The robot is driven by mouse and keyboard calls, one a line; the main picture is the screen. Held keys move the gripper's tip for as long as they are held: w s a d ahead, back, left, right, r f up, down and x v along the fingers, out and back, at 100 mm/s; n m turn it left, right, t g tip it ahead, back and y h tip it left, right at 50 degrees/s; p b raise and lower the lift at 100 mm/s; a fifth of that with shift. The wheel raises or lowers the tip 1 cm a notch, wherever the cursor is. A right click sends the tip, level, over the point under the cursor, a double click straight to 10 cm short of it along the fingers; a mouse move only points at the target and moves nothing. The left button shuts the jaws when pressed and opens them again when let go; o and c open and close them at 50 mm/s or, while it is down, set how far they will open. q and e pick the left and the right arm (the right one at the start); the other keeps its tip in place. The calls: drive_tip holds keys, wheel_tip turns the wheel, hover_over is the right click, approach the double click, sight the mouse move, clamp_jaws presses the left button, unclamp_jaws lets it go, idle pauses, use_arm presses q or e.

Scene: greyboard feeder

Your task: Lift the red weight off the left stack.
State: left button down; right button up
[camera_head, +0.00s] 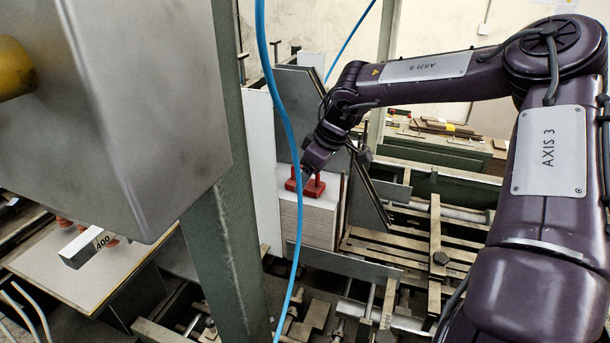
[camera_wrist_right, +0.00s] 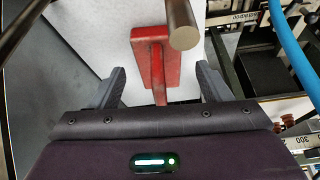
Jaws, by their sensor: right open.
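The red weight (camera_head: 307,188) sits on top of a tall stack of greyboard (camera_head: 308,222) in the middle of the head view. It has a flat base and an upright handle. My right gripper (camera_head: 311,168) is just above it, and its fingertips are hard to make out there. In the right wrist view the two fingers of my right gripper (camera_wrist_right: 161,72) stand wide apart. The weight (camera_wrist_right: 143,62) shows between and beyond them, with its handle pointing toward the palm. I see no finger touching the weight. My left gripper is not in view.
In the wrist view a round metal rod end (camera_wrist_right: 184,30) hangs over part of the weight. Upright metal plates (camera_head: 371,200) stand close to the stack's right. A green post (camera_head: 228,250) and a blue hose (camera_head: 283,115) cross the head view.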

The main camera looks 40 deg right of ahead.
drive_tip(key=shift+x, duration=0.95)
drive_tip(key=shift+r, duration=0.1)
drive_tip(key=shift+c, duration=0.9)
clamp_jaws()
drive_tip(key=shift+w+d+r, duration=0.1)
drive_tip(key=shift+w+r, duration=0.05)
